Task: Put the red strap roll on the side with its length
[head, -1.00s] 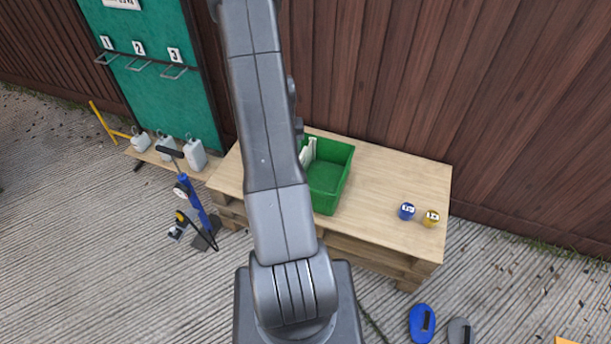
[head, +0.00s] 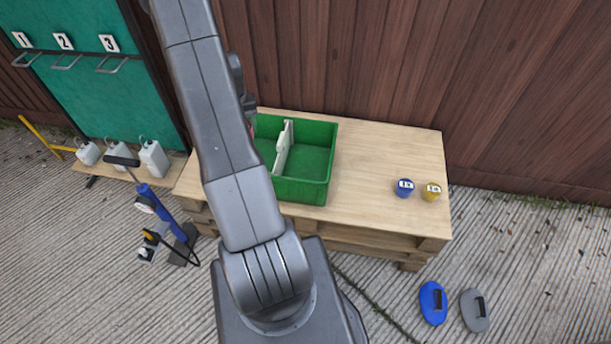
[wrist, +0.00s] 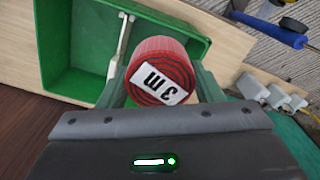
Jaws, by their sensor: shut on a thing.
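The green crate (head: 333,163) stands on the pallet table. A white upright divider (head: 284,148) splits it into two sides; the wrist view shows it too (wrist: 120,47). The right side looks empty in the head view. The left side is partly hidden by my arm. In the wrist view the roll overlaps the side beyond the divider; its height above the crate is unclear.
A blue roll (head: 404,188) and a yellow roll (head: 431,192), both labelled, sit at the right of the table (head: 380,150). A wooden fence (head: 400,60) rises behind. A blue pump (head: 158,200) and white canisters (head: 153,158) stand at the left.

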